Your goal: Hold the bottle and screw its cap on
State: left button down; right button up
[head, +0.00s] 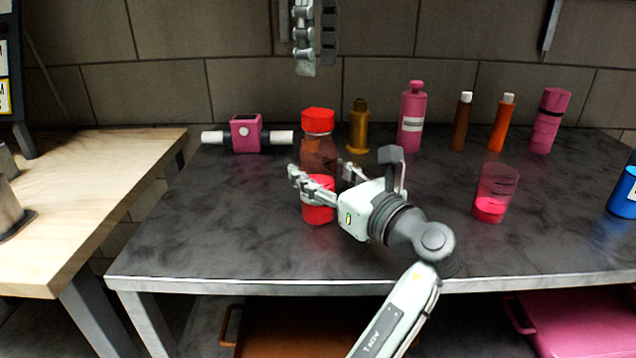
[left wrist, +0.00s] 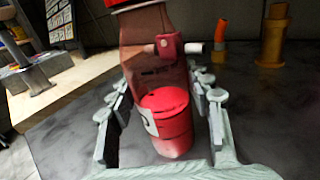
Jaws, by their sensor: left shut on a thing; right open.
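The bottle (head: 318,153) stands upright on the dark table, with a see-through brown upper body and a red lower part. Its red cap (head: 318,120) sits on top; I cannot tell whether it is threaded down. My left gripper (head: 322,172) is shut on the bottle's body, one finger on each side. In the left wrist view the bottle (left wrist: 160,85) stands between the fingers, with only the cap's lower edge (left wrist: 128,4) showing at the top. My right gripper (head: 304,68) hangs above and slightly left of the cap, apart from it, open and empty.
A pink block with white ends (head: 246,134) lies behind left. A gold bottle (head: 359,125), a pink bottle (head: 411,118) and several other containers stand along the back. A clear pink-bottomed cup (head: 495,192) stands right. The table's front left is clear.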

aim_at(318, 112)
jog(key=shift+f, duration=4.05)
jog(key=c, duration=1.2)
jog(key=o, duration=1.3)
jog(key=shift+o, duration=0.2)
jog(key=shift+r, duration=0.15)
notch_tip(318, 112, up, 12)
